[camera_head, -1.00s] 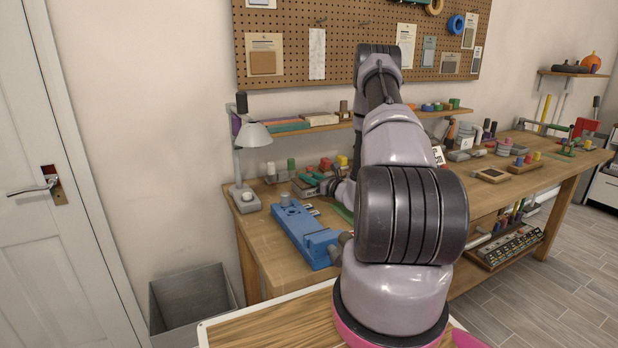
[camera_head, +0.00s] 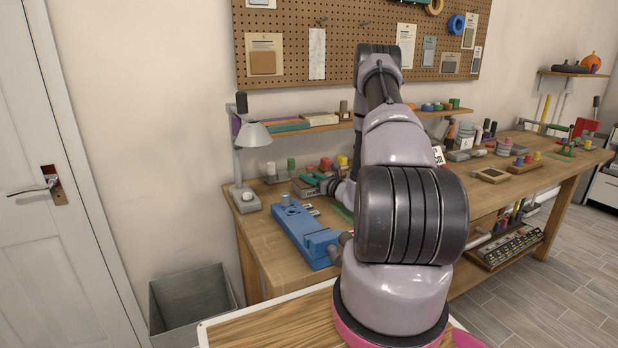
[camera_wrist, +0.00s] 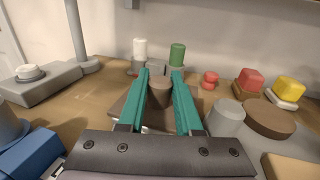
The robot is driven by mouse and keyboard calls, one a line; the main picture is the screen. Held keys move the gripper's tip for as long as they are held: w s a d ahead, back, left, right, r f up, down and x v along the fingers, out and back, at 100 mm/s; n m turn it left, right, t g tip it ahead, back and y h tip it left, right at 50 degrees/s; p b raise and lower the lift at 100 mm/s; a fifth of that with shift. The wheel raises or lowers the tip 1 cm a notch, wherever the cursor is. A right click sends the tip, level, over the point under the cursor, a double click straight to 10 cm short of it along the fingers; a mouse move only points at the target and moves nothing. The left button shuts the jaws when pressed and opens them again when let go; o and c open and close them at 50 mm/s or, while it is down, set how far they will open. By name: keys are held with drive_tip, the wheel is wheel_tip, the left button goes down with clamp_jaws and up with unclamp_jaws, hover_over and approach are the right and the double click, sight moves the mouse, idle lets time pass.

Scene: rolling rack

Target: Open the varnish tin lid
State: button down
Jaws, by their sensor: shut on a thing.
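In the wrist view my gripper (camera_wrist: 160,75) has its two teal fingers on either side of a brown round knob (camera_wrist: 160,91) and is shut on it. The knob stands on a flat dark brown slab (camera_wrist: 126,105), which looks like the lid of the varnish tin. My fingers and palm hide much of it. I cannot tell from these views whether the lid is raised.
The blue vice-like block (camera_head: 305,232) lies in front of the gripper. A grey lamp (camera_head: 244,198) stands to the left. In the wrist view a grey cylinder (camera_wrist: 226,118) and a brown disc (camera_wrist: 268,119) stand close on the right. White and green bottles (camera_wrist: 177,56) stand behind.

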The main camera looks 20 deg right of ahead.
drive_tip(key=shift+r, duration=0.15)
idle(0.3)
drive_tip(key=shift+w+r+m+g+h, duration=0.35)
drive_tip(key=shift+r+g, duration=0.3)
drive_tip(key=shift+g, duration=0.45)
drive_tip(key=w+g, duration=0.1)
drive_tip(key=r+g, duration=0.1)
drive_tip(key=g, duration=0.1)
drive_tip(key=shift+w+r+m+h, duration=0.25)
drive_tip(key=shift+w, duration=0.1)
drive_tip(key=w+g, duration=0.1)
drive_tip(key=g, duration=0.2)
drive_tip(key=shift+w+r+g, duration=0.3)
drive_tip(key=shift+w+r, duration=0.1)
drive_tip(key=shift+w+r+m+g+h, duration=0.1)
drive_tip(key=shift+w+m+g+h, duration=0.15)
drive_tip(key=shift+w+g, duration=0.55)
drive_tip(key=shift+w+r+m+g+h, duration=0.15)
drive_tip(key=shift+w+m+g, duration=0.2)
drive_tip(key=shift+g, duration=0.85)
drive_tip(key=shift+f, duration=0.1)
drive_tip(key=c, duration=0.6)
unclamp_jaws()
drive_tip(key=shift+f, duration=0.1)
